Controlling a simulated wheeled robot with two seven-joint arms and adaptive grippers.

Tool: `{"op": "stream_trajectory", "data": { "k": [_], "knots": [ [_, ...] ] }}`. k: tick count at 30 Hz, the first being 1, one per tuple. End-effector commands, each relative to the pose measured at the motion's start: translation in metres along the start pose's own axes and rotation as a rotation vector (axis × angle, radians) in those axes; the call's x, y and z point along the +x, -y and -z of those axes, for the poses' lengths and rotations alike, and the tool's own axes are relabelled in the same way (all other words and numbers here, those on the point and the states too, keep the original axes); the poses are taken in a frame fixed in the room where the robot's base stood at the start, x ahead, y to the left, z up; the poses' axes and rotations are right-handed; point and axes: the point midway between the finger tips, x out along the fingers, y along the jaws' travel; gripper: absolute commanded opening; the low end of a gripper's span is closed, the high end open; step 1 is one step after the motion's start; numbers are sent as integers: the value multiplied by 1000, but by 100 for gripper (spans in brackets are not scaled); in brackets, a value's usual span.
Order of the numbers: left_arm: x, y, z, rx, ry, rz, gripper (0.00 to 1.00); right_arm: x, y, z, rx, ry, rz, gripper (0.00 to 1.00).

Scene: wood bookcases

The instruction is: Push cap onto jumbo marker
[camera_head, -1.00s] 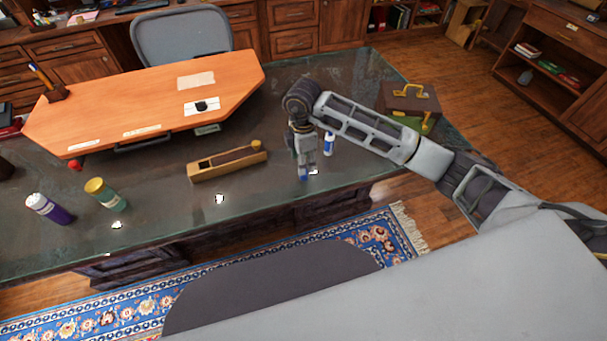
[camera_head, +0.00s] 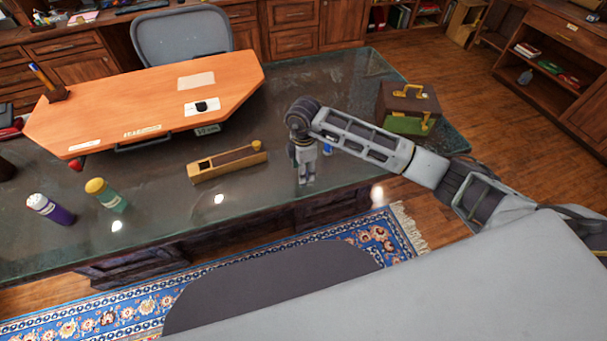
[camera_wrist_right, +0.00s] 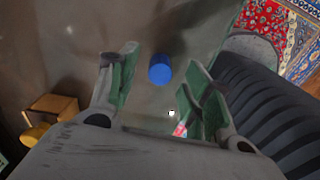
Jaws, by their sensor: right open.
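My right gripper (camera_head: 307,181) is open, pointing down low over the right part of the glass-topped desk. In the right wrist view a small blue cylinder (camera_wrist_right: 160,68), which looks like the cap, shows between the two spread fingertips. Neither finger visibly touches it. A purple bottle-like cylinder (camera_head: 50,209) and a teal one with a yellow top (camera_head: 106,194) stand at the left. My left gripper is not in view.
A wooden slotted box (camera_head: 228,165) lies left of the gripper. An orange board (camera_head: 130,95) covers the back left of the desk (camera_head: 250,215). A brown case (camera_head: 408,101) stands at the back right. The desk's front edge is close to the gripper.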

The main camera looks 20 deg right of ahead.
Motion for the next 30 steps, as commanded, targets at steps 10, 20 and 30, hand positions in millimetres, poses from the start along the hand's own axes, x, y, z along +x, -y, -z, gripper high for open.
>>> {"op": "stream_trajectory", "data": {
  "k": [10, 20, 30],
  "knots": [
    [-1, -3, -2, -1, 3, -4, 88, 25, 0, 0, 1, 1, 1, 49],
    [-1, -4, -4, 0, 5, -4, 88, 24, 0, 0, 0, 1, 0, 49],
    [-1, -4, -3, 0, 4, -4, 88, 24, 0, 0, 0, 1, 0, 16]
  ]
}}
